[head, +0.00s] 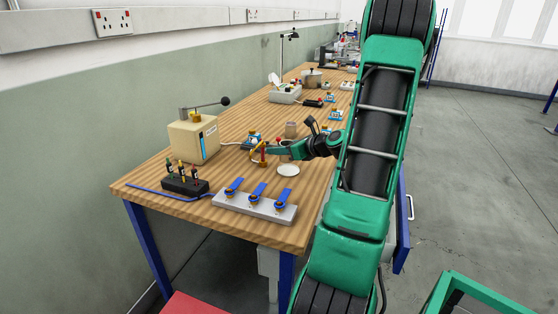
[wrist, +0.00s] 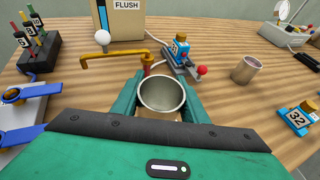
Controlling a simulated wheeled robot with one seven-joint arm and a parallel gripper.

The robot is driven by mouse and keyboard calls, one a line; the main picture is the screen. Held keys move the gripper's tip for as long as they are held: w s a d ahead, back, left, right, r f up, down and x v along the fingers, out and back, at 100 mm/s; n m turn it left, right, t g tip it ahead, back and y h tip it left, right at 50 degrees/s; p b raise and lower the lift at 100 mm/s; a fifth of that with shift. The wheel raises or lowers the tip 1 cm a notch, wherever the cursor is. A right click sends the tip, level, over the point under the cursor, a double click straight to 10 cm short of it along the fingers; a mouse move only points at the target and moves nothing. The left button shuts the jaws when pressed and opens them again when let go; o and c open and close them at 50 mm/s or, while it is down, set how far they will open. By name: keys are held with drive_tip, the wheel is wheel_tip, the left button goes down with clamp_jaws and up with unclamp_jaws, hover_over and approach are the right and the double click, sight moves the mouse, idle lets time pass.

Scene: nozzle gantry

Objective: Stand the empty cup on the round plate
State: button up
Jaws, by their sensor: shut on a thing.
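My gripper (wrist: 162,100) is shut on a grey metal cup (wrist: 162,92). The cup is upright between the green jaws, and I see no contents through its open top. In the head view my gripper (head: 284,150) is over the bench, left of and above the white round plate (head: 288,170) in the picture. The held cup is not clearly seen there. The plate lies bare near the bench's right edge and is not visible in the wrist view. A second, similar cup (wrist: 246,68) stands on the bench beyond and right of the held one; it also shows in the head view (head: 291,130).
A brass spout (wrist: 102,58) stands just beyond the held cup, left of it. Behind is the cream FLUSH box (head: 194,136) with a lever. A grey strip with blue levers (head: 255,203) and a black rack (head: 185,186) lie at the near end.

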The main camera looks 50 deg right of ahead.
sight(281, 166)
drive_tip(key=shift+w+d+f, duration=0.25)
drive_tip(key=shift+d+f, duration=0.3)
drive_tip(key=shift+d, duration=0.1)
drive_tip(key=shift+f, duration=1.85)
drive_tip(key=o, duration=1)
drive_tip(key=shift+f, duration=0.1)
drive_tip(key=v, duration=1.2)
drive_tip(key=shift+s, duration=0.1)
